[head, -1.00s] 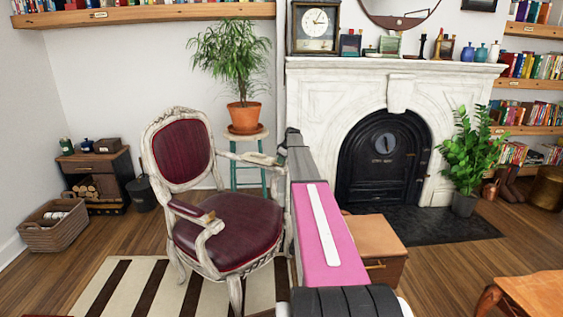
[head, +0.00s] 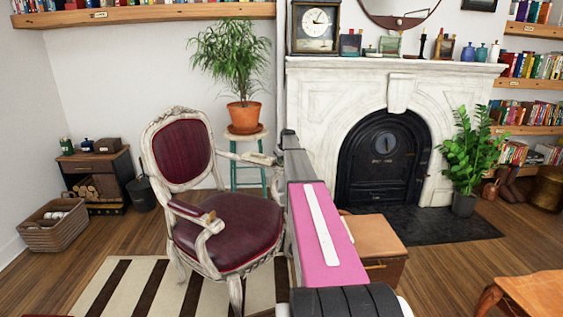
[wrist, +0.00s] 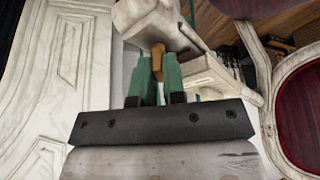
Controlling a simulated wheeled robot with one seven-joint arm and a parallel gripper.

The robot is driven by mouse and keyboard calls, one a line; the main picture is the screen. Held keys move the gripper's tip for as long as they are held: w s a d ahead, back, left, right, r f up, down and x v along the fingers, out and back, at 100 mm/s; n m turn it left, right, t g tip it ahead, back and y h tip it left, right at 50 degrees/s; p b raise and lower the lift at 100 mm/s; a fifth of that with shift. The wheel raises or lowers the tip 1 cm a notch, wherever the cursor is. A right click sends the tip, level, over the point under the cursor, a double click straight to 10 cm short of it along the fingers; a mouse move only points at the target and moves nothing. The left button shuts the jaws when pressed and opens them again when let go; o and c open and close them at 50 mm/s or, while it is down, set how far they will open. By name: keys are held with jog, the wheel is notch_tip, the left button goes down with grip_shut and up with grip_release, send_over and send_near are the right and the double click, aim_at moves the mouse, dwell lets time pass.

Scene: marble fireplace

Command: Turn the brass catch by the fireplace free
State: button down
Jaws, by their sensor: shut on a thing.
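The brass catch (wrist: 157,63) shows in the wrist view as a small golden-brown piece below a pale, block-like body (wrist: 155,20). My gripper (wrist: 157,78) has its two green fingers on either side of the catch and is shut on it. Only part of the catch shows between the fingers. In the head view, my pink and grey arm reaches forward between the chair and the white fireplace (head: 310,100). My arm hides the catch and the fingertips there.
A carved armchair (head: 225,225) with dark red upholstery stands left of my arm; it also shows at the right of the wrist view (wrist: 297,110). A green stool (head: 234,172) holds a potted plant (head: 243,115). A brown box (head: 375,240) sits right of my arm.

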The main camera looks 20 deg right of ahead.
jog(key=m+h, duration=0.1)
jog(key=m, duration=0.2)
jog(key=m+h, duration=0.1)
jog(key=m, duration=0.2)
jog(key=shift+a+m, duration=0.1)
jog(key=shift+m, duration=0.2)
jog(key=m+h, duration=0.1)
jog(key=m, duration=0.1)
jog(key=m+g+h, duration=0.1)
jog(key=m, duration=0.2)
jog(key=shift+w, duration=0.1)
jog(key=shift+m, duration=0.3)
jog(key=c, duration=1.2)
grip_release()
jog(key=shift+g, duration=0.3)
jog(key=shift+a+r, duration=0.1)
jog(key=v, duration=1)
jog(key=shift+s+r, duration=0.2)
jog(key=shift+r, duration=0.05)
jog(key=shift+a, duration=0.2)
